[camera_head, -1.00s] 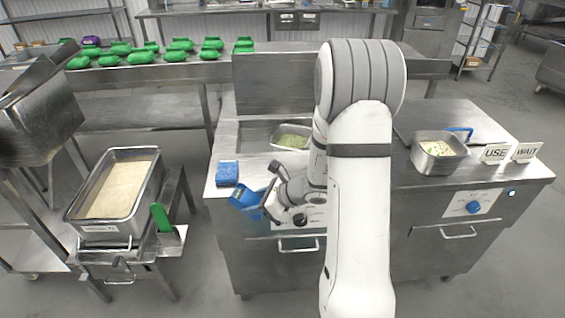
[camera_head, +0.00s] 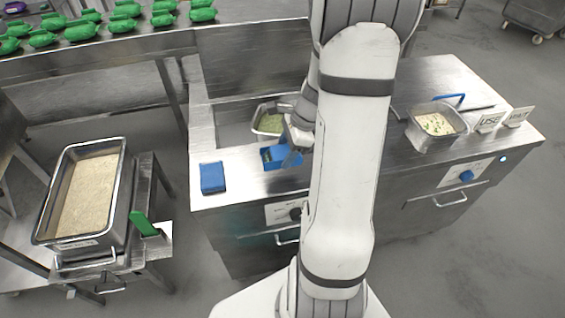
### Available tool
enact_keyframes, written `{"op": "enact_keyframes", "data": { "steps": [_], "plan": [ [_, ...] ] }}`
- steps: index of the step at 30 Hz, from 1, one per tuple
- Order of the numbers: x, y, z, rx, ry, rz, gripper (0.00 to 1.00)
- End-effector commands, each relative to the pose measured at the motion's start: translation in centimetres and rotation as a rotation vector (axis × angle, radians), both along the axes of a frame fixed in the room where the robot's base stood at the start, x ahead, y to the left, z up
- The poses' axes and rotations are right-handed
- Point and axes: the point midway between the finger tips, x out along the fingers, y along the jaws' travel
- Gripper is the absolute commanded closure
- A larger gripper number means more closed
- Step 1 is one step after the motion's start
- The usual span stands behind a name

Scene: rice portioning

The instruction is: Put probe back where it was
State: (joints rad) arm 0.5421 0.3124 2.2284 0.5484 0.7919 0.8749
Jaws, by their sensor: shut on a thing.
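My gripper (camera_head: 290,152) is left of my arm, above the left side of the steel counter (camera_head: 235,165). It is shut on a blue object (camera_head: 270,158), box-like with a dark part facing up. I cannot tell whether this is the probe. The blue object is just in front of a steel pan of pale green food (camera_head: 258,122), which it and my arm partly cover. A flat blue block (camera_head: 212,178) lies on the counter to the left. My fingertips are small and partly hidden.
A deep pan of rice (camera_head: 124,190) stands on a stand at left, with a green handle (camera_head: 144,225) beside it. At right are a food pan (camera_head: 436,146), a blue bar (camera_head: 450,97) and signs reading USE (camera_head: 490,122) and WAIT (camera_head: 517,117). Green bundles (camera_head: 80,30) lie on the back table.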

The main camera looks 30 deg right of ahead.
Motion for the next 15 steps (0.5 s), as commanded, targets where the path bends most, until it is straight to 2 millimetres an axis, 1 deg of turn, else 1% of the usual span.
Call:
{"op": "enact_keyframes", "data": {
  "steps": [1, 3, 8, 15],
  "plan": [
    [0.0, 0.0, -0.9, 0.002, 0.003, -0.001, 0.72],
    [0.0, 0.0, -1.8, 0.002, 0.002, 0.0, 0.72],
    [0.0, 0.0, -2.9, 0.001, 0.001, -0.001, 0.72],
    [-0.1, 0.0, -6.0, 0.002, 0.002, -0.002, 0.72]
  ]
}}
